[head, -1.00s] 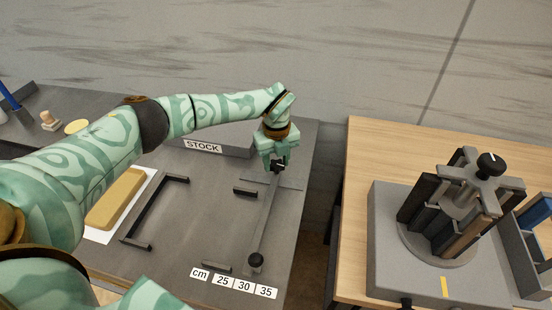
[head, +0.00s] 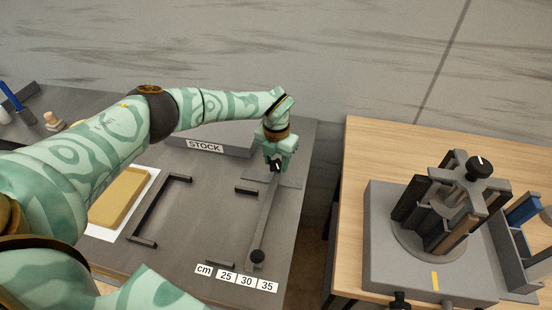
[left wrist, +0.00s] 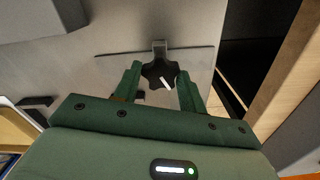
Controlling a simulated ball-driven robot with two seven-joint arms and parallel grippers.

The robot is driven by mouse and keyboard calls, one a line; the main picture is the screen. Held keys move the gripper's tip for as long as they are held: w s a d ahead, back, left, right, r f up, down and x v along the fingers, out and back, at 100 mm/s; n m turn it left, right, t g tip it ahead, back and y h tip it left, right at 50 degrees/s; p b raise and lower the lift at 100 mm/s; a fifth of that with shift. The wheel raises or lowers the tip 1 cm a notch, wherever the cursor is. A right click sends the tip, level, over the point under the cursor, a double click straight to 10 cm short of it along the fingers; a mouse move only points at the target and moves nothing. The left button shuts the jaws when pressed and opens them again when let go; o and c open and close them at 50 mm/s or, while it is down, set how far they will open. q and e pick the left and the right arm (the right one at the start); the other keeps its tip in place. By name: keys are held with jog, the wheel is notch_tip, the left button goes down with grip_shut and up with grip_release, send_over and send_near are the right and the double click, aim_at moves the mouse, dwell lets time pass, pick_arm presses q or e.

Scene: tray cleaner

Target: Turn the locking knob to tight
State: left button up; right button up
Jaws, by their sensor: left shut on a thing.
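The locking knob is a black star-shaped knob (left wrist: 160,72) with a white mark, seen in the left wrist view between my left fingertips. Its white mark slants from upper left to lower right there. In the head view the knob (head: 277,167) shows small at the far end of a grey bar. My left gripper (head: 276,162) reaches down onto it from above; in the left wrist view its two green fingers (left wrist: 160,80) are shut on the knob, one at each side. My right gripper is not in view.
The grey bar (head: 266,215) runs to a black ball knob (head: 257,256) near the cm labels (head: 235,279). A STOCK block (head: 212,140) stands behind. On the wooden table (head: 385,150) at right is a grey fixture (head: 385,255) with its own black knob (head: 480,166).

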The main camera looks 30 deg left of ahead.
aim_at(276, 163)
pick_arm(q)
jog(key=m, duration=0.5)
jog(key=shift+w+r, duration=0.1)
jog(key=shift+w, duration=0.05)
jog(key=shift+m, duration=0.3)
dwell(0.3)
jog(key=o, duration=1)
notch_tip(276, 163, up, 16)
jog(key=p, duration=0.2)
jog(key=shift+r+p, duration=0.1)
jog(key=shift+p, duration=0.2)
